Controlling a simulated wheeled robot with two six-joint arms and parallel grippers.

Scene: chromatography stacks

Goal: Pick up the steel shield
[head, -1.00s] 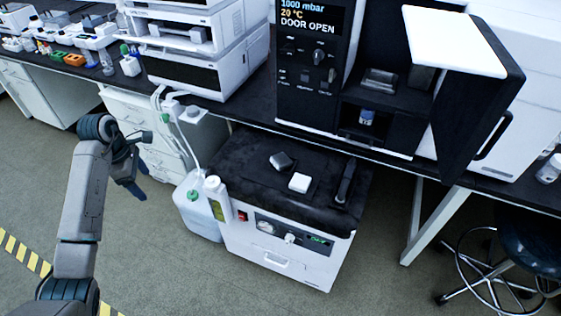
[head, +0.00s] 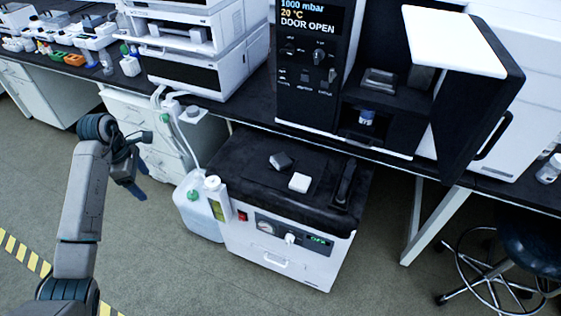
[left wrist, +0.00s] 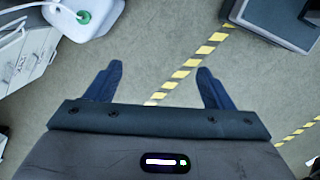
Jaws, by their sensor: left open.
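My left gripper (head: 133,178) hangs above the floor at the left in the head view, in front of the white drawers. In the left wrist view its two dark blue fingers (left wrist: 158,84) are spread, with only floor between them. A grey metal piece (head: 380,79) sits in the opened black oven. A small dark grey block (head: 281,161) lies on the black-topped white cabinet, beside a white block (head: 299,182). I cannot tell for certain which of the grey pieces is the steel shield. The left gripper is well apart from both. My right gripper is not in view.
The oven door (head: 478,100) stands open to the right. A plastic jug (head: 197,207) stands on the floor left of the white cabinet (head: 262,262). A dark bar (head: 346,181) lies on the cabinet's right side. A stool (head: 528,245) is at the right.

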